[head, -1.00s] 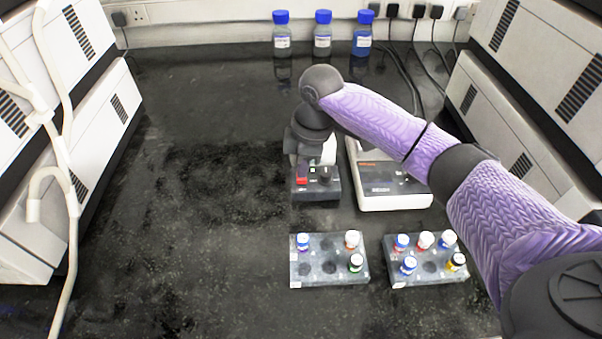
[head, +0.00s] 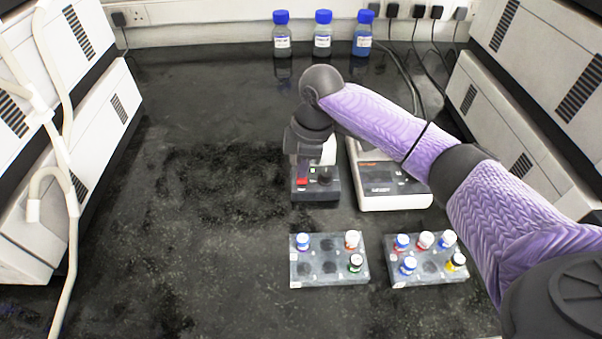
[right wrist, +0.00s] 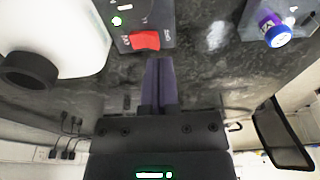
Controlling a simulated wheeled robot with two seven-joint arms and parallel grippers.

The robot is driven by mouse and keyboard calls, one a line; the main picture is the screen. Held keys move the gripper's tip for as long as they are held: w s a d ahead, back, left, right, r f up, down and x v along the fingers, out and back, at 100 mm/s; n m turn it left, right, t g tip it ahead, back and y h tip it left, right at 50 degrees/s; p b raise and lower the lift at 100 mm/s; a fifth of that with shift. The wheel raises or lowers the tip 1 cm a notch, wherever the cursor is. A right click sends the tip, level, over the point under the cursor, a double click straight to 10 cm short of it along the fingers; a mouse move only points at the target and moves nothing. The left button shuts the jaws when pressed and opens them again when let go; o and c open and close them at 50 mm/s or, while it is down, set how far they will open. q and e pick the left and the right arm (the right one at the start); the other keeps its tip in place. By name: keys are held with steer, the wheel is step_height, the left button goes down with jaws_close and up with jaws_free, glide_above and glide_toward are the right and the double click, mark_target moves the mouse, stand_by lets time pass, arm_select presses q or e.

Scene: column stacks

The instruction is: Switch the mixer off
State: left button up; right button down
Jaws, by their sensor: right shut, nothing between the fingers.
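The mixer (head: 326,188) is a small dark unit with a pale part behind, standing mid-bench. Its red rocker switch (head: 302,182) is on the left of its front panel, with a small green light (head: 313,170) beside it. In the right wrist view, the red switch (right wrist: 145,40) and lit green light (right wrist: 116,21) show clearly. My right gripper (head: 303,168) points down just above and behind the switch. Its fingers (right wrist: 158,62) are closed together and empty, with tips very near the switch; I cannot tell whether they touch. It hides part of the mixer. My left gripper is out of view.
A white balance (head: 390,202) stands close right of the mixer. Two racks (head: 330,277) (head: 427,280) with capped vials stand in front. Blue-capped bottles (head: 323,40) line the back. The bench on the left is clear.

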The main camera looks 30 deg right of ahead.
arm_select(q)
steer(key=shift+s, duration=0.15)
arm_select(e)
steer(key=shift+f, duration=0.2)
steer(key=shift+f, duration=0.2)
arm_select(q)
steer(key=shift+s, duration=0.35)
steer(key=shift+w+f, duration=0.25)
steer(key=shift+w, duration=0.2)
arm_select(e)
steer(key=shift+f, duration=0.55)
